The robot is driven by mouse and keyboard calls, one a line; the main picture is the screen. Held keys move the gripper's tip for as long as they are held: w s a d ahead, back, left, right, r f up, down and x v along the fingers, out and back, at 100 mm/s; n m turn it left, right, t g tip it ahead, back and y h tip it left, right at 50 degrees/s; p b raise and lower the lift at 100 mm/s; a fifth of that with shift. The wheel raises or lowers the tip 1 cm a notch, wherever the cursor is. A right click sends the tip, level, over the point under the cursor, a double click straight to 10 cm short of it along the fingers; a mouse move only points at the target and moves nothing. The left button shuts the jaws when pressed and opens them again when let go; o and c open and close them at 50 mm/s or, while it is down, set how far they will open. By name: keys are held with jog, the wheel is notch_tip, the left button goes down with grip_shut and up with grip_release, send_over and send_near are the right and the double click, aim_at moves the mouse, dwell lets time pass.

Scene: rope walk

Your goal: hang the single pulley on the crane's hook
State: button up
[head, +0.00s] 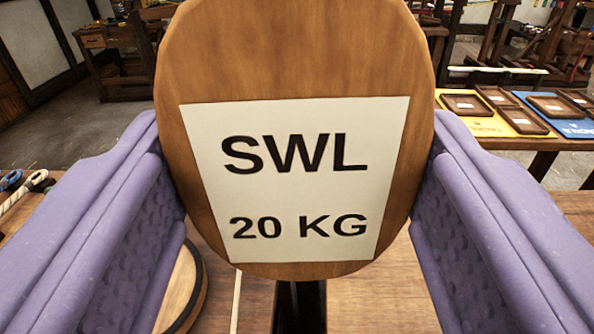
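The single pulley (300,60) is a rounded wooden block with a white label reading "SWL 20 KG". It fills the middle of the head view, upright, with its top cut off by the frame. My gripper (297,165) has one purple padded finger on each side of it. Both fingers meet the block's side edges, so the gripper is shut on it. The crane's hook cannot be made out; the block hides much of what lies behind it.
A dark post (300,305) shows below the block. A round wooden piece (183,290) lies on the wooden bench (385,295) at lower left. Rope ends (22,190) lie at far left. Another table behind at right carries a yellow mat (478,123), a blue mat (578,128) and several wooden trays.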

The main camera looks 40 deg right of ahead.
jog(key=o, duration=1.3)
jog(key=shift+o, duration=0.2)
jog(key=v, duration=0.8)
jog(key=w+a+r+n+t+y+b, duration=0.35)
jog(key=w+a+r+y, duration=0.45)
jog(key=w+a+r, duration=0.35)
jog(key=s+a+r+n+y+b, duration=0.2)
jog(key=s+a+r, duration=0.5)
jog(key=r, duration=0.5)
jog(key=s+a+r+n+y+b, duration=0.2)
jog(key=s+a+r+n+y, duration=0.1)
jog(key=s+a+r, duration=0.5)
notch_tip(320, 180, up, 4)
jog(key=shift+s+a+f+n+g, duration=0.1)
jog(key=shift+s+a+n+g, duration=0.2)
jog(key=shift+a+n, duration=0.3)
jog(key=shift+w+d, duration=0.1)
